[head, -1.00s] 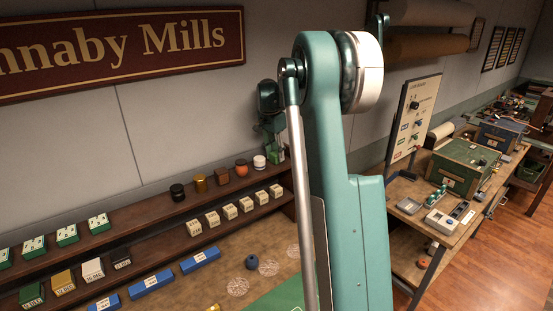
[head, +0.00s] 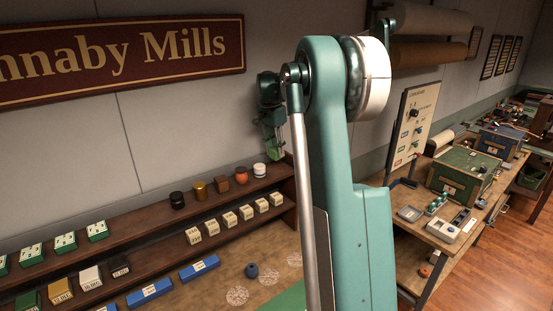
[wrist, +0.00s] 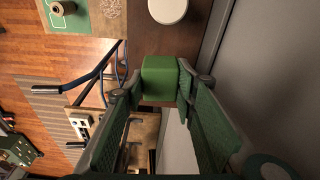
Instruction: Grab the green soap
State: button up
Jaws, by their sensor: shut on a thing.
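The green soap (wrist: 160,78), a plain green block, is between the fingertips of my gripper (wrist: 161,86) in the wrist view. Both fingers press on its sides, and its face towards the camera shows. In the head view my gripper (head: 273,148) points down in front of the wall, at the right end of the upper shelf. The green there is small, and I cannot clearly separate the soap from the fingers. The gripper is just right of and above a white round jar (head: 259,170).
The upper shelf (head: 140,226) holds several jars and boxed soaps. Blue boxes (head: 150,292) stand on the counter below. My upper arm hides the middle of the head view. A workbench with a green box (head: 463,172) stands at the right.

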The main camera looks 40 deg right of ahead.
jog(key=shift+r, duration=2.1)
